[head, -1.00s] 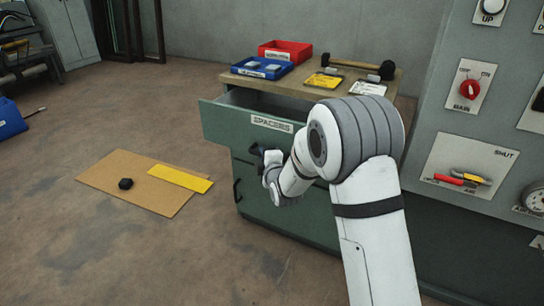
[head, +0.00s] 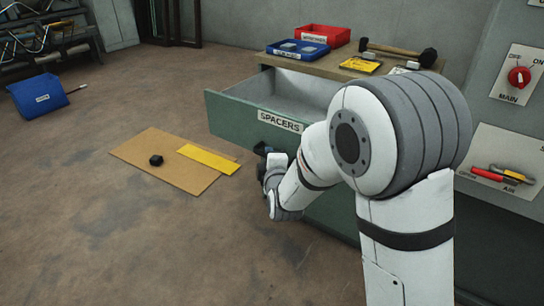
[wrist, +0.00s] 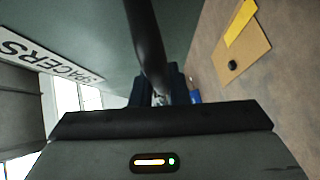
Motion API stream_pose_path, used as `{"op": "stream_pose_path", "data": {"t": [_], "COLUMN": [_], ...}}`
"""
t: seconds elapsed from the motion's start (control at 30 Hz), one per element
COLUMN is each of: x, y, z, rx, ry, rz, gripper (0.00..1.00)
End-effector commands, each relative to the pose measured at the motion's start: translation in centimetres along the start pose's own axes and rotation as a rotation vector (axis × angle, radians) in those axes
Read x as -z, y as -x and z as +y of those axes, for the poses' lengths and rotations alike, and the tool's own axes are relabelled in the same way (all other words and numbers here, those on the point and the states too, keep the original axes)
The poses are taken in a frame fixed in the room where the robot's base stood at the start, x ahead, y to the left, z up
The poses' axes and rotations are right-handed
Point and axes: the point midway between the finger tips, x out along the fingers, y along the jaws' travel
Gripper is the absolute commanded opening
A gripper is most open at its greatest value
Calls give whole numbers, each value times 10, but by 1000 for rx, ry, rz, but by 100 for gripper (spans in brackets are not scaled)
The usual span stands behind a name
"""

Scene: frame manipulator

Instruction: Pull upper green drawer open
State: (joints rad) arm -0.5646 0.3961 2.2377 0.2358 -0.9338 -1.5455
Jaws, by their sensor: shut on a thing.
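The upper green drawer (head: 236,118) carries a SPACERS label (head: 279,121) and stands well out of its cabinet in the head view. Its grey inside shows and looks empty where visible. My gripper (head: 266,158) is at the drawer's front, below the label, partly hidden by my own arm. In the wrist view, the dark bar handle (wrist: 147,45) runs down between the fingers of my gripper (wrist: 160,98), which is shut on it. The label (wrist: 45,55) also shows there at the left.
On the wooden cabinet top (head: 330,66) are a blue bin (head: 298,50), a red bin (head: 322,36), a yellow card (head: 361,65) and a hammer (head: 395,50). A cardboard sheet (head: 150,145) lies on the floor at left. A control panel (head: 505,140) stands at right.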

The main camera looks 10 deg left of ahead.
Motion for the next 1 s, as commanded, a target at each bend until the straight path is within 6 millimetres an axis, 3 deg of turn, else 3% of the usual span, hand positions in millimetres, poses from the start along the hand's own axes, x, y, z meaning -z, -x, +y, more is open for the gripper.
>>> {"op": "stream_pose_path", "data": {"t": [0.17,0.2,0.47,0.77,1.0], "x": [-1,-1,-2,-2,-1], "y": [-1,-1,-1,4,43], "z": [-1,-1,0,2,2], "rx": [2,2,0,-1,1], "ry": [1,1,1,0,1], "rz": [1,1,-1,-1,1], "gripper": [0,16,36,36,36]}}
